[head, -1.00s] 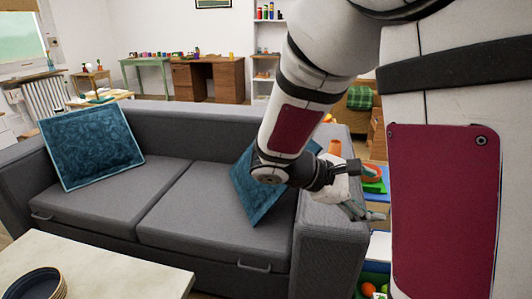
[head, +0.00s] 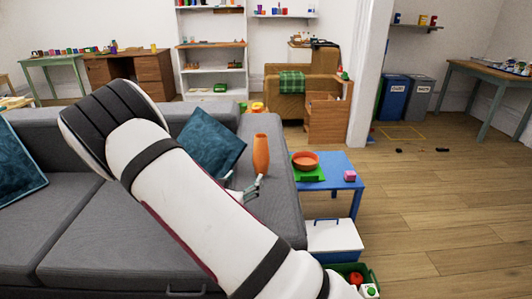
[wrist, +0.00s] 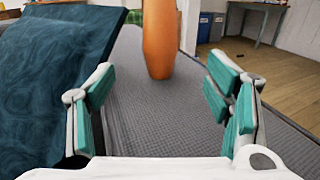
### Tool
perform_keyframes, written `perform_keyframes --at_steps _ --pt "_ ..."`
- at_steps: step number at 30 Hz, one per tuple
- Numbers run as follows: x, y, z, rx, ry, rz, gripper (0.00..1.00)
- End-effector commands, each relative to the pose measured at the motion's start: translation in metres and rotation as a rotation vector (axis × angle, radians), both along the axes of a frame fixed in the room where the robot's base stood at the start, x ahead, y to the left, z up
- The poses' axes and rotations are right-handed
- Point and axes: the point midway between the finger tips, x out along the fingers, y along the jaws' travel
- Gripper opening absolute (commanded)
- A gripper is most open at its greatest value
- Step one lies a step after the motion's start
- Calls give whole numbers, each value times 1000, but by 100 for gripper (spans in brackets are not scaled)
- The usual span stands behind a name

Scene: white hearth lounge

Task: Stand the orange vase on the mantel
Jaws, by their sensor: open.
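The orange vase (head: 261,155) stands upright on the grey sofa's right armrest (head: 275,200), to the right of a blue cushion (head: 209,144). In the wrist view the vase (wrist: 159,40) is ahead of my gripper (wrist: 165,98), roughly midway between the fingers; its top is cut off. My gripper is open and empty, with a gap between it and the vase. In the head view my gripper (head: 252,188) is partly hidden behind my arm, just in front of the vase. No mantel is recognisable in these frames.
A blue table (head: 345,184) right of the armrest holds an orange bowl (head: 305,159) on a green tray and a pink box (head: 350,176). The blue cushion (wrist: 60,70) lies close to my left finger. Wooden floor (head: 430,210) to the right is mostly clear.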

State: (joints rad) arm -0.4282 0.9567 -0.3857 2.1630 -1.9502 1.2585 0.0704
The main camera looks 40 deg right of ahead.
Motion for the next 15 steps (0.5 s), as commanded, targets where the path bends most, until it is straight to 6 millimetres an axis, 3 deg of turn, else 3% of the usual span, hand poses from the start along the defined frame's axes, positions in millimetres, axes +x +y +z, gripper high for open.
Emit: perform_keyframes --at_steps 5,15 --pt "9 -10 -4 -6 6 9 72" --pt "42 -60 -4 -6 5 7 72"
